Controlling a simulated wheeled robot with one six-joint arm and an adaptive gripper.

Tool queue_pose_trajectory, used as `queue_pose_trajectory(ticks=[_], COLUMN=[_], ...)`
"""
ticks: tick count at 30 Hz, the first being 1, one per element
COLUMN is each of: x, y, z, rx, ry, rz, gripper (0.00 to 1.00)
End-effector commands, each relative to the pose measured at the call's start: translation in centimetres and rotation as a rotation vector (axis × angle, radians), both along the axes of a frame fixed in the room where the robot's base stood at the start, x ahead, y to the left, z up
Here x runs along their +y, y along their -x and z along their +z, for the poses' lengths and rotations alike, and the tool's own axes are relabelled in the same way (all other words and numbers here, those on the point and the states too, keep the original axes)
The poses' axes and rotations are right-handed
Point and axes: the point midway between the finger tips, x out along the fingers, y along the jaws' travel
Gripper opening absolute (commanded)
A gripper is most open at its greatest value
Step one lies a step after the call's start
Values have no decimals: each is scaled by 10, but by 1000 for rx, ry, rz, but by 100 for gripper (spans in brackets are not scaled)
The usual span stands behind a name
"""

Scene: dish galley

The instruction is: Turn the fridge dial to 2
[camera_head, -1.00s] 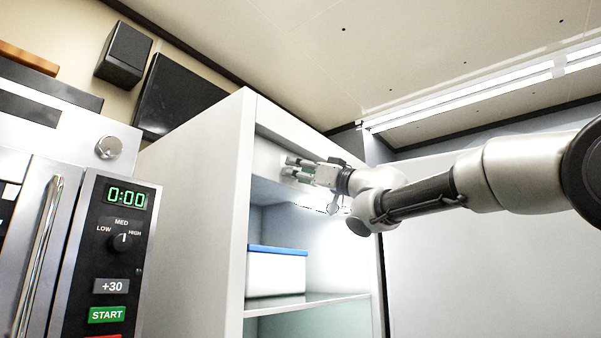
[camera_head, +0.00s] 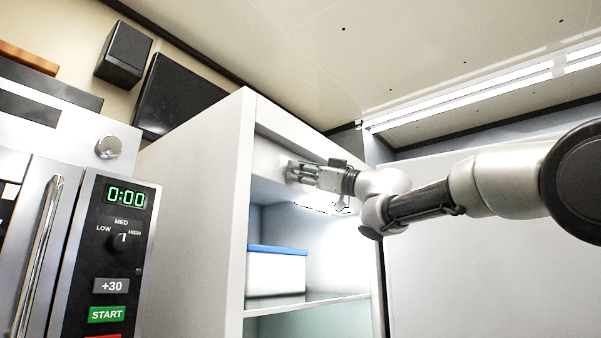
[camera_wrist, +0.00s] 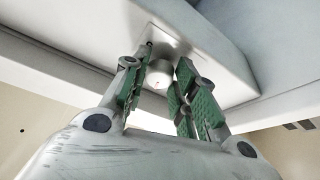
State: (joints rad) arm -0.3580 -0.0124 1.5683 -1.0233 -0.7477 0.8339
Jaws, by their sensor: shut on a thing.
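The fridge (camera_head: 196,190) stands open in the middle of the head view. Its dial (camera_wrist: 158,76) is a pale round knob on a light plate inside the top of the fridge, seen in the wrist view. My gripper (camera_head: 297,172) reaches this plate in the head view and hides most of the dial there. In the wrist view the green-padded fingers of my gripper (camera_wrist: 164,66) are on either side of the dial, shut on it. The dial's marks and pointer cannot be read in either view.
A blue-lidded white box (camera_head: 276,272) sits on the fridge shelf (camera_head: 308,303) below my gripper. A microwave (camera_head: 105,240) with its own knob stands at the left. The white fridge door (camera_head: 470,260) is swung out at the right, behind my arm.

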Motion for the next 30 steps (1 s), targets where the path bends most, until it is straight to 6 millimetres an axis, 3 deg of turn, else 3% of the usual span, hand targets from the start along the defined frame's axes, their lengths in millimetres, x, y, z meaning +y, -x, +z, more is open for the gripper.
queue_pose_trajectory(ticks=[18, 30], x=[-3, -3], y=[-4, -4], z=[3, 5], rx=[-430, -569], ry=[335, 443], rz=[0, 1], gripper=[4, 4])
